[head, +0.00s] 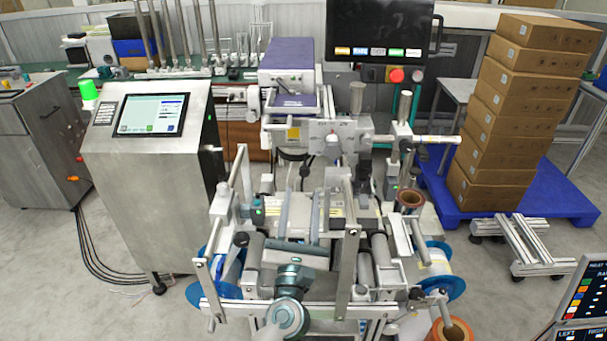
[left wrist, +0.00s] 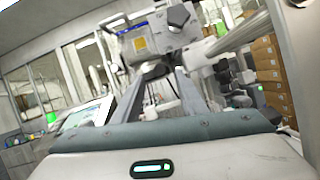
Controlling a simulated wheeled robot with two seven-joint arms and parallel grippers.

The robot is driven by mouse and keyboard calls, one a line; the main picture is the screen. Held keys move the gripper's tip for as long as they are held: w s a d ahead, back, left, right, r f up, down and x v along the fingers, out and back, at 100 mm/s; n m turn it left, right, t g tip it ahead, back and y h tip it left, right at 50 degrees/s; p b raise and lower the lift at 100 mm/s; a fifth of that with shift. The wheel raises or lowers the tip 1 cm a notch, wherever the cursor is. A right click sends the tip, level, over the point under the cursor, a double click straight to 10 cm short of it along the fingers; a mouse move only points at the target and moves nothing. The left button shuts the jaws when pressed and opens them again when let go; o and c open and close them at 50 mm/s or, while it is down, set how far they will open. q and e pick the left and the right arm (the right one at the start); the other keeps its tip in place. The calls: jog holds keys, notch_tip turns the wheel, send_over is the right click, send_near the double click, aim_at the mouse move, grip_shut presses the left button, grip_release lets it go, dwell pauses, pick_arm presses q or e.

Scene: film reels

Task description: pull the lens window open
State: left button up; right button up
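My left gripper (head: 301,197) reaches forward from the bottom of the head view, over the middle of the metal film machine (head: 245,308). Its two long grey fingers are spread apart. In the left wrist view the fingers (left wrist: 160,78) are also apart, with nothing held between them. Beyond them stands the machine's upper unit, with a pale box (left wrist: 132,45) and a round dark knob (left wrist: 178,15). I cannot single out the lens window with certainty in either view. My right gripper is in neither view.
A steel cabinet with a touchscreen (head: 151,114) stands left of the machine. Blue reels (head: 437,285) flank it. A black monitor (head: 380,30) hangs above. Stacked cartons (head: 500,130) stand on a blue pallet (head: 560,200) at right. Upright bars (head: 350,260) stand close beside my gripper.

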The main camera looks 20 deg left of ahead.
aim_at(305, 174)
pick_arm(q)
jog(key=shift+p+x, duration=0.7)
jog(key=shift+x, duration=2.05)
grip_shut()
jog(key=shift+s+f, duration=0.1)
jog(key=shift+s, duration=0.05)
